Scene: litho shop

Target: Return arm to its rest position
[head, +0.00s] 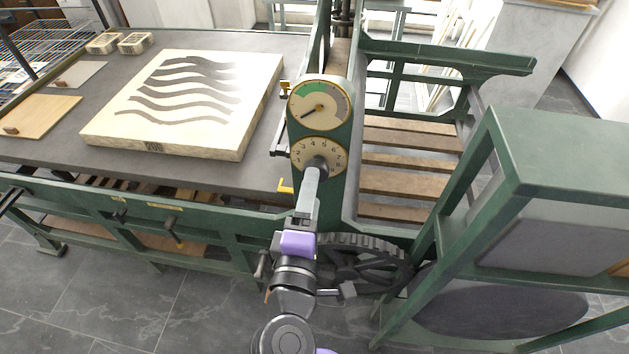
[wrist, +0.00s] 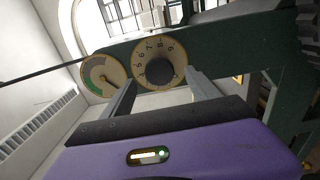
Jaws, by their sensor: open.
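My gripper (head: 311,185) is in front of the press's lower dial (head: 336,152), a numbered cream face with a dark central knob. In the wrist view my gripper (wrist: 158,88) has its two grey fingers apart, with the dial's knob (wrist: 159,72) showing between and beyond them. I cannot tell whether the fingers touch the knob. Above the numbered dial in the head view is a round gauge (head: 333,104) with a green arc and a needle. The gauge also shows left of the numbered dial in the wrist view (wrist: 98,75).
A pale stone slab (head: 190,140) with dark wavy stripes lies on the press bed (head: 45,152) at left. A toothed gear wheel (head: 375,268) sits below the dials. A green frame (head: 455,215) stands close at right. Grey tiled floor is open at lower left.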

